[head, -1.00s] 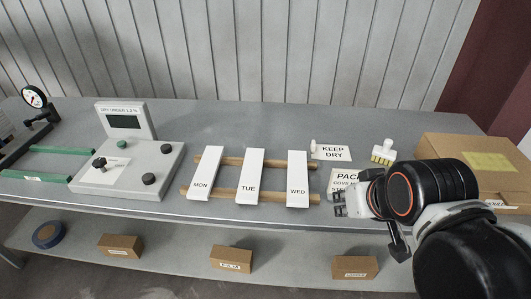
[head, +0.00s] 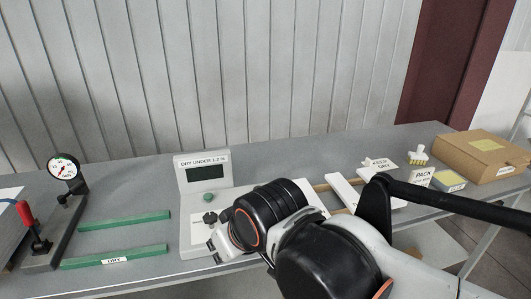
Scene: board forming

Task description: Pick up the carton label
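A white card printed KEEP DRY (head: 381,163) lies flat towards the back right of the bench, and it looks like the carton label. The brown carton (head: 478,157) stands to its right, with a yellow patch on top. My gripper (head: 217,246) is low at the front of the grey moisture meter (head: 205,183), far to the left of the card. Its fingers are small and partly hidden by my wrist, so I cannot tell whether they are open.
White slats (head: 345,191) lie partly behind my arm. Green rails (head: 115,257) and a dial gauge (head: 64,168) are at left.

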